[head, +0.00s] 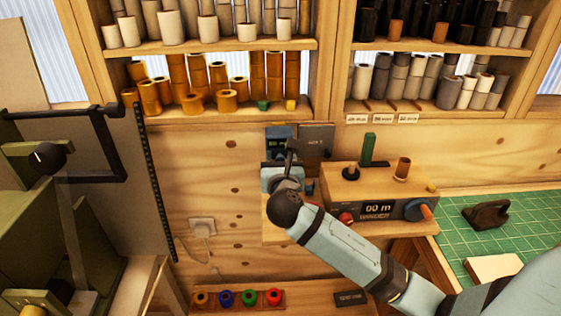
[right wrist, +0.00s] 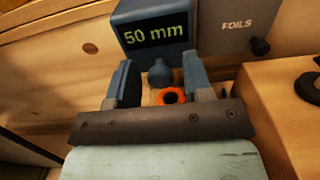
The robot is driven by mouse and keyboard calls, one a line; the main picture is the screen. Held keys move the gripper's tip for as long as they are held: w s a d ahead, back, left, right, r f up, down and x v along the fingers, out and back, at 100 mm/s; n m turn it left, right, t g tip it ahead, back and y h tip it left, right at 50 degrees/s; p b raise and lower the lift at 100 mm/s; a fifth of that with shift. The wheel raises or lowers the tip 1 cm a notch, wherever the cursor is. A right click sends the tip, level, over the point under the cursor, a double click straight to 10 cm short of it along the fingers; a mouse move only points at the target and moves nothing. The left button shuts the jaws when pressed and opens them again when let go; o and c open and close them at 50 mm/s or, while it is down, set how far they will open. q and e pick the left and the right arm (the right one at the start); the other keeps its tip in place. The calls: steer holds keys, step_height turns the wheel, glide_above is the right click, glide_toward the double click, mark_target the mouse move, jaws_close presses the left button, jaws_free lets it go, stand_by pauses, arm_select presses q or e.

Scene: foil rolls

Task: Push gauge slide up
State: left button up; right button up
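The gauge (right wrist: 153,30) is a blue-grey box reading "50 mm" at the top of the right wrist view. It also shows on the wooden wall in the head view (head: 279,133). A small rounded blue-grey knob (right wrist: 160,74), which looks like the gauge slide, sits just below the display. My right gripper (right wrist: 158,64) is open, with one finger on each side of the knob and visible gaps to both. An orange ring (right wrist: 171,96) shows below the knob, between the fingers. In the head view my right gripper (head: 281,167) is partly hidden by its own wrist. My left gripper is out of view.
A grey "FOILS" plate (right wrist: 236,26) is right of the gauge. A wooden box (head: 378,190) with a "00 m" counter stands close to the right of my gripper. Shelves of rolls (head: 215,118) are above. A green cutting mat (head: 520,232) lies at right.

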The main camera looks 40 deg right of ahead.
steer(key=shift+f, duration=0.1)
steer(key=shift+s+a, duration=0.1)
steer(key=b+v, duration=0.1)
steer(key=v, duration=1.2)
steer(key=shift+s, duration=0.3)
steer(key=shift+a+f, duration=0.1)
